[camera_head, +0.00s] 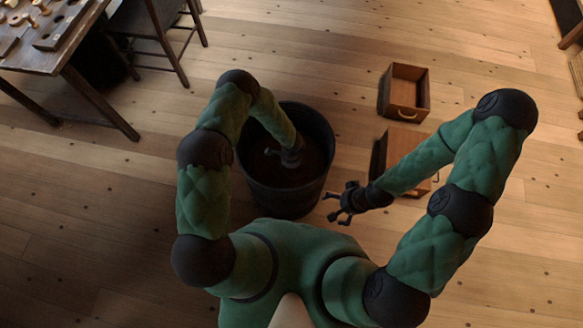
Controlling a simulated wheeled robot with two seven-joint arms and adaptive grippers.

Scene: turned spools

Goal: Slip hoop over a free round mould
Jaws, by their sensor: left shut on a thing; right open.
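My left gripper (274,153) reaches down into a large dark round tub (284,202). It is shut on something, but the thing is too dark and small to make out. My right gripper (335,205) is open and empty, just right of the tub, with its fingers spread. I cannot pick out a hoop for sure. Several small turned wooden pieces (16,19) stand on the table at the upper left; I cannot tell which are round moulds.
The wooden table (64,59) at the upper left also bears a long board (61,28). A dark chair (158,37) stands beside it. An open wooden box (404,113) and another box (378,155), partly behind my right arm, lie on the plank floor. The floor between is clear.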

